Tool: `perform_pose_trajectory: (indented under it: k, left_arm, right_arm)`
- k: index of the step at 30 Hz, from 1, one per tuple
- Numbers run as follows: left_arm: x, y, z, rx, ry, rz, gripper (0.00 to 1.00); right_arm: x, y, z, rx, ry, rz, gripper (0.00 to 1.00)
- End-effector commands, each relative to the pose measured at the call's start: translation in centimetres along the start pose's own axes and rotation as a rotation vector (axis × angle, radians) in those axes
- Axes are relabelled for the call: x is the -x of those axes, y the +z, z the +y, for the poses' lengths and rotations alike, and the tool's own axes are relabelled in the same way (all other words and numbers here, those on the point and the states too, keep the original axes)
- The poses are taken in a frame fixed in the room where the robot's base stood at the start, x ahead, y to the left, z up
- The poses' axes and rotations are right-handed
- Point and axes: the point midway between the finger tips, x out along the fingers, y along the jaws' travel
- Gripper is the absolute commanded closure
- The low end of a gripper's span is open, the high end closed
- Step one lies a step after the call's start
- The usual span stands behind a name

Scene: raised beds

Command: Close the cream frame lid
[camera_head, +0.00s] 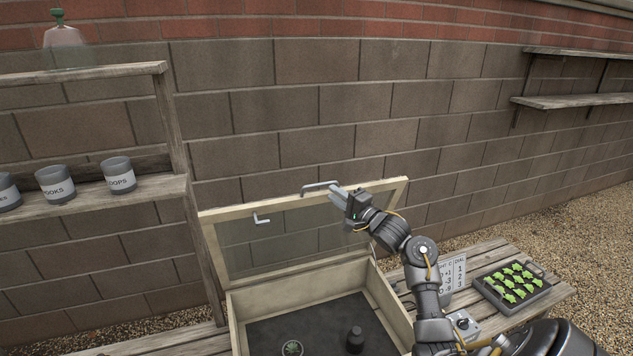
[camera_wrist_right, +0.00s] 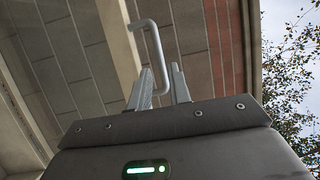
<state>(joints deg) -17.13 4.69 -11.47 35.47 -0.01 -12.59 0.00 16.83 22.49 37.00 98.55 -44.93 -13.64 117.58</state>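The cream frame lid (camera_head: 280,203) stands raised at the back of the cream box (camera_head: 385,300), tilted up, with a clear pane. A grey bar handle (camera_head: 318,185) sits on its top rail; it also shows in the wrist view (camera_wrist_right: 158,50). A small grey catch (camera_head: 261,219) is on the rail further left. My right gripper (camera_head: 336,196) is at the lid's top rail beside the handle. In the wrist view its two fingers (camera_wrist_right: 163,82) are apart, with the handle's lower end between or just beyond them. Contact cannot be told. My left gripper is not in view.
A sign (camera_head: 455,277) and a seedling tray (camera_head: 513,287) are on the bench at right. Grey pots (camera_head: 118,176) stand on the left shelf. A block wall rises behind the lid.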

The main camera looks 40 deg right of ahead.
Motion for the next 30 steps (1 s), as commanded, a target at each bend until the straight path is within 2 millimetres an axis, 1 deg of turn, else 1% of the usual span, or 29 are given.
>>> perform_pose_trajectory:
  k: [1,6,9,13,18,26,28,30]
  left_arm:
    - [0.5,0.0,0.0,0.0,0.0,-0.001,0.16]
    - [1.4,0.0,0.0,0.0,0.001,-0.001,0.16]
    - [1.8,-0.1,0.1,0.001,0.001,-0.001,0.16]
    - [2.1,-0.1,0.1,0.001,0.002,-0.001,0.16]
    - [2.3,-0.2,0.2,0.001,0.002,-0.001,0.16]
    - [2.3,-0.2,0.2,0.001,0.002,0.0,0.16]
    - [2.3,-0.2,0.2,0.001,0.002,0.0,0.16]
    - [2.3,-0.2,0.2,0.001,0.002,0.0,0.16]
  right_arm:
    - [-1.1,0.1,-0.3,-0.004,0.0,-0.001,0.8]
    - [-4.4,0.0,-0.4,-0.003,0.0,0.001,0.8]
    - [-6.0,0.0,-0.3,-0.002,0.001,0.0,0.8]
    - [-7.6,0.0,-0.2,-0.001,0.001,0.001,0.8]
    - [-8.6,0.0,0.0,0.001,0.002,0.001,0.8]
    - [-8.7,0.0,0.1,0.002,0.002,0.001,0.8]
    - [-8.7,0.0,0.1,0.002,0.002,0.001,0.87]
    - [-8.7,0.0,0.1,0.002,0.002,0.001,0.96]
